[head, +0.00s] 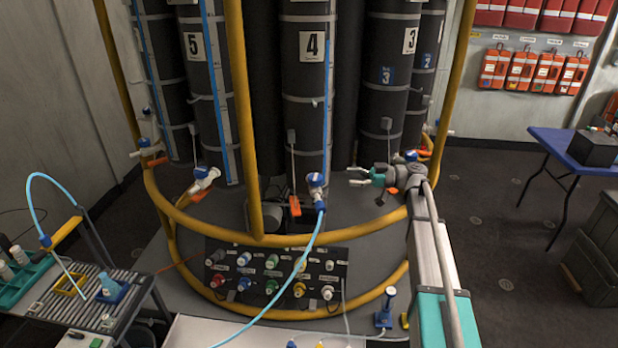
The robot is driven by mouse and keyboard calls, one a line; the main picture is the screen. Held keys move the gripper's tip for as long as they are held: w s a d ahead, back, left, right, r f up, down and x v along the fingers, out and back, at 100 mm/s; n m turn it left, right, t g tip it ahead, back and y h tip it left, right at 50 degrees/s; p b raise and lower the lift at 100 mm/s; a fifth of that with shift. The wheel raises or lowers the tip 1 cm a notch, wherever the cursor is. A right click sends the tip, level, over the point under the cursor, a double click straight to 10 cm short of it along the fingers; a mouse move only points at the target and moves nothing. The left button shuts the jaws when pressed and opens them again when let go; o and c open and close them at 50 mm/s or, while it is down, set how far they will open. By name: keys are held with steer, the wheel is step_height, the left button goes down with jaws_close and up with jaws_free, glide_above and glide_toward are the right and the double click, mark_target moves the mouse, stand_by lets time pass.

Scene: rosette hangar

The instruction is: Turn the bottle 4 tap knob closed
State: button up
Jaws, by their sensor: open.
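Bottle 4 (305,110) is a tall black cylinder marked with a white "4", standing upright in the middle of the rosette. Its tap knob (316,179) is blue and white and sits low on the bottle's front. A light blue hose (309,243) runs down from this tap. My gripper (353,177) is open and empty, to the right of the knob, with its fingers pointing left toward it. A gap shows between fingertips and knob. I cannot tell from this view how far the knob is turned.
A yellow rail (190,220) curves around the bottles. Bottle 5's tap (205,175) is to the left. A panel of coloured connectors (275,277) sits below. A bench (70,295) stands at left, a blue table (575,150) at right.

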mark_target(315, 180)
steer(key=a, duration=0.8)
steer(key=s+a, duration=0.1)
steer(key=a, duration=0.4)
steer(key=c, duration=0.9)
